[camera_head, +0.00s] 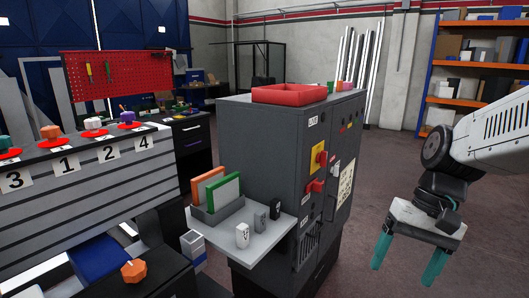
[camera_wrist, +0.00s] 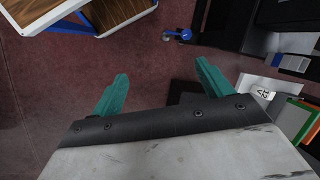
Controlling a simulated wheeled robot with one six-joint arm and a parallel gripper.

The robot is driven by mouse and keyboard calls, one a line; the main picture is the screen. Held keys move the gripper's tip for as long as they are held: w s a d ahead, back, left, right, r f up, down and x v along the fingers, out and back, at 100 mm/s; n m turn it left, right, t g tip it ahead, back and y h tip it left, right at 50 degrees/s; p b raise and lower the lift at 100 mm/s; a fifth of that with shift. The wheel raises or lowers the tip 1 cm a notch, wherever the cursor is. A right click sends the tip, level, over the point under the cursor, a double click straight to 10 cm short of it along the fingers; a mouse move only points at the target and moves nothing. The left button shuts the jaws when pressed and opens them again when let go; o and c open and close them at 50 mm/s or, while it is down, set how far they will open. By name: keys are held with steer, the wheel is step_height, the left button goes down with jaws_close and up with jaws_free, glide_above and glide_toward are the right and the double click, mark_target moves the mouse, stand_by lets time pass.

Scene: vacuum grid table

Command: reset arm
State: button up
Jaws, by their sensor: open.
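My gripper (camera_head: 407,262) hangs at the right of the head view, in front of the cabinet and apart from it. Its two teal fingers are spread, with nothing between them. In the wrist view my gripper (camera_wrist: 160,88) also shows open and empty above the dark red floor (camera_wrist: 60,75).
A grey cabinet (camera_head: 262,135) with a red tray (camera_head: 255,96) on top stands mid-view. Its side shelf (camera_head: 262,250) holds small blocks and a file holder. At left is a striped table (camera_head: 90,185) with numbered spots. Orange shelving (camera_head: 428,85) stands back right.

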steer(key=s+d+r+n+t+h, duration=0.1)
steer(key=s+r+n+t+h, duration=0.1)
steer(key=s, duration=0.9)
steer(key=shift+d+r+t+h, duration=0.35)
steer(key=shift+r+t+h, duration=0.25)
steer(key=shift+h, duration=0.1)
